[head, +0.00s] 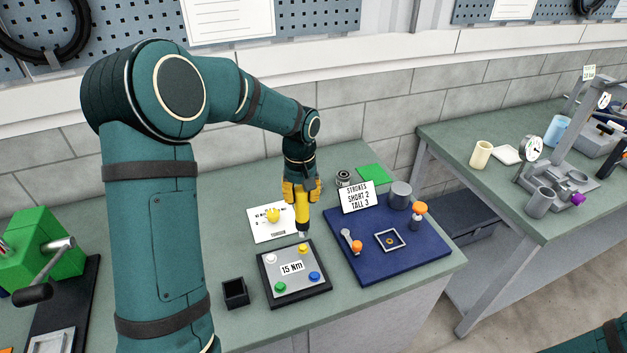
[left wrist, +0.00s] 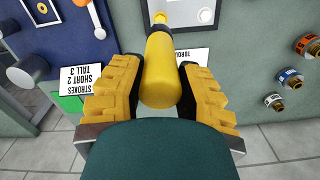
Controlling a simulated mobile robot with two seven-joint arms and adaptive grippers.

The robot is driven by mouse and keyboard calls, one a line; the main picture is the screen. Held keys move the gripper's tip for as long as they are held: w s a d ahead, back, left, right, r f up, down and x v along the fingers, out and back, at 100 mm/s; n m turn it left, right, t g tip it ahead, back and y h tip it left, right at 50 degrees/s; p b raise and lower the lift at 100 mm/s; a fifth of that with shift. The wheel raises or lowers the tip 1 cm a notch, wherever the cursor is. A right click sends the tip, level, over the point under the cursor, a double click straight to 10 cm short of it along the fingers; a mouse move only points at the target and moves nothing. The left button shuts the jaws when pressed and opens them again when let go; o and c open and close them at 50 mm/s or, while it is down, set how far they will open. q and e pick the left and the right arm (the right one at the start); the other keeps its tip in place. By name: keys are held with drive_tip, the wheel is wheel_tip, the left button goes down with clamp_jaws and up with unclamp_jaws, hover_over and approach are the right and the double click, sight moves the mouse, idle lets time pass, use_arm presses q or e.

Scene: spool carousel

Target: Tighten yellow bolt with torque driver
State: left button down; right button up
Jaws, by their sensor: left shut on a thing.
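My left gripper (head: 302,196) is shut on the yellow torque driver (head: 302,213), which it holds upright with the tip down. In the left wrist view the driver's yellow handle (left wrist: 162,75) lies between the two yellow finger pads. The yellow bolt (head: 303,249) sits at the back right corner of a grey plate (head: 275,272) marked 15 Nm. The driver's grey tip shows just above the bolt in the head view; I cannot tell whether they touch. White, blue (head: 314,276) and green (head: 281,288) bolts sit at the other corners. My right gripper is out of view.
A blue mat (head: 385,272) with a sign (head: 357,197), a grey cylinder and orange-topped parts lies right of the plate. A small black box (head: 235,292) stands at its left.

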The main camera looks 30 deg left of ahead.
sight(301, 212)
use_arm(q)
drive_tip(key=shift+w, duration=0.2)
drive_tip(key=shift+s, duration=0.4)
drive_tip(key=shift+s+f+b, duration=0.1)
drive_tip(key=shift+f+b, duration=0.2)
drive_tip(key=shift+b, duration=0.15)
wheel_tip(301, 212, down, 2)
drive_tip(key=shift+f+b, duration=0.25)
drive_tip(key=shift+b, duration=0.55)
drive_tip(key=shift+f+b, duration=0.5)
drive_tip(key=shift+f, duration=0.6)
drive_tip(key=shift+f+b, duration=0.25)
drive_tip(key=shift+b, duration=0.1)
